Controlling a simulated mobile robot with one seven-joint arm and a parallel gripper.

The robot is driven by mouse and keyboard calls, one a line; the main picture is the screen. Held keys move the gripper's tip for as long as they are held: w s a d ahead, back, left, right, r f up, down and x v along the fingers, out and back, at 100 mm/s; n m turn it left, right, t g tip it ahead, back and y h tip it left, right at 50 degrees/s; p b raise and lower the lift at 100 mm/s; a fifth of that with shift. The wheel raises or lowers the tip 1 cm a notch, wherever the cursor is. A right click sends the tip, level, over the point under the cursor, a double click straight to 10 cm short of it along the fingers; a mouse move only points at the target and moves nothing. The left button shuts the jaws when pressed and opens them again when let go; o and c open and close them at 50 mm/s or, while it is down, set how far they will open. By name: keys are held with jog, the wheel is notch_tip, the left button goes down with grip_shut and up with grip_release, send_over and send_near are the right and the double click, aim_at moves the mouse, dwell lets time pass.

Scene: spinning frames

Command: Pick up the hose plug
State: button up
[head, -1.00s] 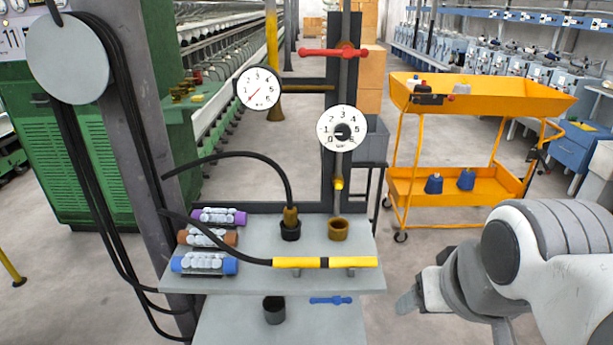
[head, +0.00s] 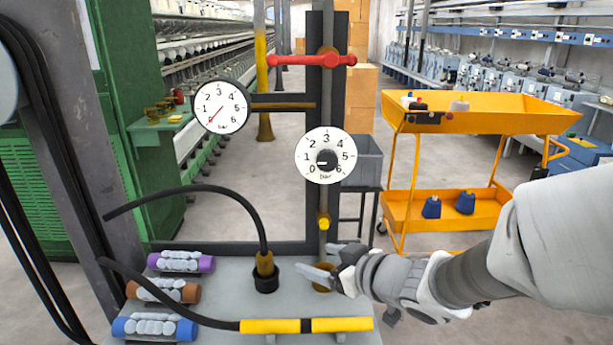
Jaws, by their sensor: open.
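The hose plug (head: 264,262) is a brass fitting on the end of a black hose (head: 225,191). It stands upright in a black cup (head: 265,283) on the grey shelf (head: 235,300). My gripper (head: 316,258) is open and empty, just right of the plug and apart from it. Its fingers point left. A brass socket (head: 323,288) on the shelf is partly hidden by my gripper.
A dark post with two round gauges (head: 221,107) (head: 326,156) and a red handle (head: 305,60) rises behind the shelf. Purple, brown and blue rolls (head: 155,327) lie at left. A yellow bar (head: 270,326) lies in front. An orange trolley (head: 480,118) stands at right.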

aim_at(268, 260)
jog(key=shift+n+g+y, duration=0.4)
jog(key=shift+g+y, duration=0.2)
jog(key=shift+y, duration=0.3)
jog(key=b+x, duration=0.1)
jog(key=x, duration=0.3)
jog(key=s+a+b+x, duration=0.1)
jog(key=x, duration=0.3)
jog(key=s+b+x, duration=0.1)
jog(key=x, duration=0.3)
jog(key=shift+a+f, duration=0.55)
jog(key=shift+a, duration=0.1)
jog(key=shift+w+b+x, duration=0.2)
jog(key=shift+b+x, duration=0.55)
jog(key=shift+x, duration=2.15)
jog(key=shift+d+r, duration=0.1)
jog(key=shift+d, duration=0.1)
grip_shut()
